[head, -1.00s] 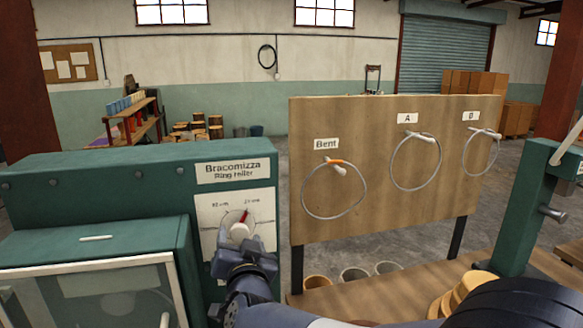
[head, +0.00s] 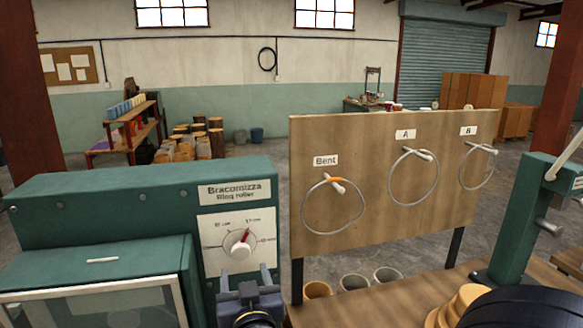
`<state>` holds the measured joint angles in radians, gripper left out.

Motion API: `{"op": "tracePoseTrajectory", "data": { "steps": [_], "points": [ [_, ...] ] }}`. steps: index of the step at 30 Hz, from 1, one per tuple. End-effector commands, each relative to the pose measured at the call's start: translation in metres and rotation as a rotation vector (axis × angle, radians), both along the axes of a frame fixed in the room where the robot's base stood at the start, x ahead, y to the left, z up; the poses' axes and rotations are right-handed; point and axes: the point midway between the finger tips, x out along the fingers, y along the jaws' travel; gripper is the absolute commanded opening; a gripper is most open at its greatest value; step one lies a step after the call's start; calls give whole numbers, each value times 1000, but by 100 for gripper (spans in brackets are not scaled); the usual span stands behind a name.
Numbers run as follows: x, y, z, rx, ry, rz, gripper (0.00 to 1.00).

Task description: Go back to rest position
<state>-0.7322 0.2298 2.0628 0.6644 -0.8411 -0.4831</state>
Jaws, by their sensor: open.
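My gripper (head: 245,284) is open and empty in the head view, low in front of the green ring roller (head: 110,210). Its two fingers point up, just below the dial plate. The white dial knob (head: 240,250) with its red pointer stands clear above the fingertips. The pointer is tilted up and to the right. The gripper's wrist is cut off by the bottom edge of the picture.
A wooden board (head: 385,215) right of the roller carries several hung rings, under labels Bent, A and B. Several pots (head: 353,283) stand below it. A green press-like stand (head: 520,220) is at the right. Open floor lies behind.

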Motion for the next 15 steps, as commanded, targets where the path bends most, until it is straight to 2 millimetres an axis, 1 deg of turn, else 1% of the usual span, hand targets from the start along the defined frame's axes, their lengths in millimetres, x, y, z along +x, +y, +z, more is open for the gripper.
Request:
{"op": "tracePoseTrajectory", "data": {
  "steps": [1,6,10,15],
  "points": [
    [-7,-1,0,2,-1,2,60],
    [-23,-5,1,2,-1,1,60],
    [-28,-7,0,2,1,0,60],
    [-30,-8,1,2,1,-1,60]
  ]
}}
